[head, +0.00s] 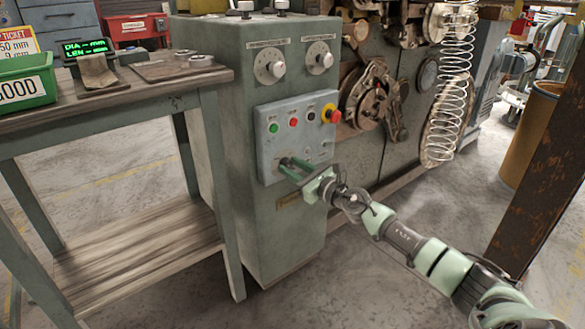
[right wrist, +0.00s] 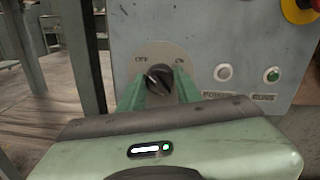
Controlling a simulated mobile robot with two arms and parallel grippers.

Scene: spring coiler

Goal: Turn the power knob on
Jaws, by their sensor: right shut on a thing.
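The power knob (right wrist: 158,79) is a small black knob on a round plate, with OFF at its upper left and ON at its upper right. It sits low on the light grey control panel (head: 265,140) of the green cabinet. My right gripper (right wrist: 159,85) is shut on the knob, one green finger on each side of it. In the head view the same gripper (head: 287,165) reaches the panel's lower left, and its fingers largely hide the knob. I cannot tell exactly where the knob points. My left gripper is not in view.
Above the knob are green (head: 273,128), red (head: 293,123) and black buttons and a red emergency stop (head: 331,113) on yellow. Two small lamps (right wrist: 223,72) sit right of the knob. A workbench (head: 130,105) stands left, a large spring (head: 455,80) right.

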